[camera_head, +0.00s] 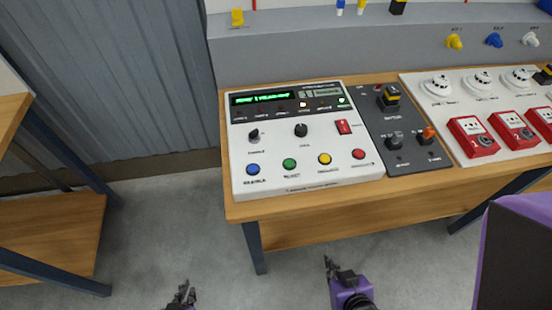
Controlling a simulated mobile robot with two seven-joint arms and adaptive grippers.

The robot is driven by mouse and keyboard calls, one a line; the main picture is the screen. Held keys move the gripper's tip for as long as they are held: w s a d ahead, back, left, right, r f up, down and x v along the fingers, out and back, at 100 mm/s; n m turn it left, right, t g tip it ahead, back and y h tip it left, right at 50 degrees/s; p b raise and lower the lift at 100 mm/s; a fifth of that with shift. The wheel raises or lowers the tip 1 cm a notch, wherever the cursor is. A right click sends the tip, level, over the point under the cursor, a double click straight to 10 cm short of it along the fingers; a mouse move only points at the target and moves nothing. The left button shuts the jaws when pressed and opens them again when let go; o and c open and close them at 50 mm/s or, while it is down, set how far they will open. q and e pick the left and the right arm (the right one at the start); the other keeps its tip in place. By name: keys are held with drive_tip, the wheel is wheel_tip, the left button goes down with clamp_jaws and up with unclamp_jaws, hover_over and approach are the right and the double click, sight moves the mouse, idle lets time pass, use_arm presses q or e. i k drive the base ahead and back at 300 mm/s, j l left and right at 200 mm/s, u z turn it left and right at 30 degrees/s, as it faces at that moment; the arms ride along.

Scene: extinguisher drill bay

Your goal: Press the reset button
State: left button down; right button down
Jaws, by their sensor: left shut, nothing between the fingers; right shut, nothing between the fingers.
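A white control panel (300,180) lies on the wooden table. Along its front edge are a blue button (253,169), a green button (290,163), a yellow button (324,158) and a red button (358,154). The label under the green one seems to read RESET, but the print is small and blurred. My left gripper (184,287) is shut and empty at the bottom, over the floor. My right gripper (329,264) is shut and empty, below the table's front edge in the picture. Both are well apart from the panel.
The panel also has black knobs (301,129), a red switch (344,127) and a lit green display (262,97). A dark switch panel (402,165) and red call points (473,137) lie to its right. The wooden table edge (300,206) fronts them. A wooden shelf (50,235) stands at left.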

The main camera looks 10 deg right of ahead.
sight(289, 164)
drive_tip(key=j+z, duration=0.4)
drive_tip(key=j, duration=0.6)
drive_tip(key=j+z, duration=0.35)
drive_tip(key=j, duration=0.65)
